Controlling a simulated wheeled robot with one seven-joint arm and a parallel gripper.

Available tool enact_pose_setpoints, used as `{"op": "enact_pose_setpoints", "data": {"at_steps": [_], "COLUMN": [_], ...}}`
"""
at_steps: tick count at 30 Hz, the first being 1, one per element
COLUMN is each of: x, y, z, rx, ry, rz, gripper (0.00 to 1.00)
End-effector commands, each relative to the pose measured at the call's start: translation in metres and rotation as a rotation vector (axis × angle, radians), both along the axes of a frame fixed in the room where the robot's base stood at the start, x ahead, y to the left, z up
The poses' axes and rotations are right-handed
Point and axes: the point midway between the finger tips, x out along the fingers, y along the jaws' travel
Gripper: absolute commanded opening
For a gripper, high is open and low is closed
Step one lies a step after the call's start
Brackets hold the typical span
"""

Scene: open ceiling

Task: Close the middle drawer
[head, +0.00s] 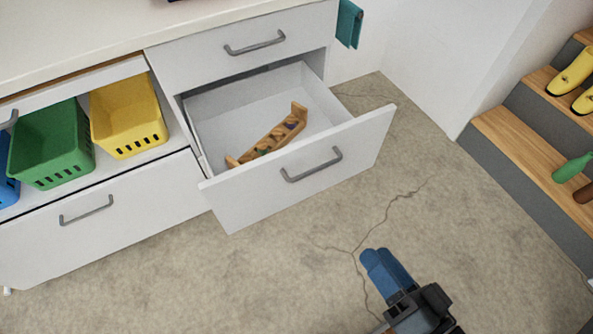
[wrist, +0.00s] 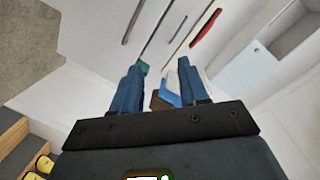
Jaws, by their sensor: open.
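The middle drawer (head: 235,205) of the white cabinet is pulled well out in the head view. Its front has a grey bar handle (head: 312,165). A wooden rack with small coloured items (head: 268,140) lies inside it. My gripper (head: 375,260) is over the floor, below and to the right of the drawer front, apart from it. In the wrist view my gripper (wrist: 162,72) has its two blue fingers spread with a gap between them, holding nothing. White fronts with bar handles show beyond the fingers there.
The top drawer (head: 240,55) above is shut, with a teal cloth (head: 348,24) at its right. Green (head: 50,150) and yellow (head: 125,115) baskets stand on a shelf to the left. Wooden steps (head: 520,125) with shoes are at the right. The floor (head: 230,280) in front is clear.

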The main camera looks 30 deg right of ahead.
Motion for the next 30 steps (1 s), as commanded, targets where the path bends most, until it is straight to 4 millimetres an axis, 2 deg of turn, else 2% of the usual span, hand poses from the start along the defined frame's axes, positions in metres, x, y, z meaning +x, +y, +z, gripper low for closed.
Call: {"op": "enact_pose_setpoints", "data": {"at_steps": [1, 6, 9, 12, 13, 20, 30], "x": [0.02, 0.071, 0.095, 0.109, 0.111, 0.129, 0.193], "y": [0.004, 0.013, 0.017, 0.02, 0.02, 0.021, 0.02], "z": [-0.014, -0.045, -0.056, -0.062, -0.063, -0.064, -0.063], "rx": [0.109, 0.454, 0.601, 0.693, 0.711, 0.745, 0.741], "ry": [-0.024, -0.079, -0.099, -0.111, -0.113, -0.118, -0.119], "rz": [-0.011, -0.038, -0.045, -0.049, -0.05, -0.05, -0.051], "gripper": [0.38, 0.22, 0.13, 0.03, 0.0, 0.0, 0.0]}}
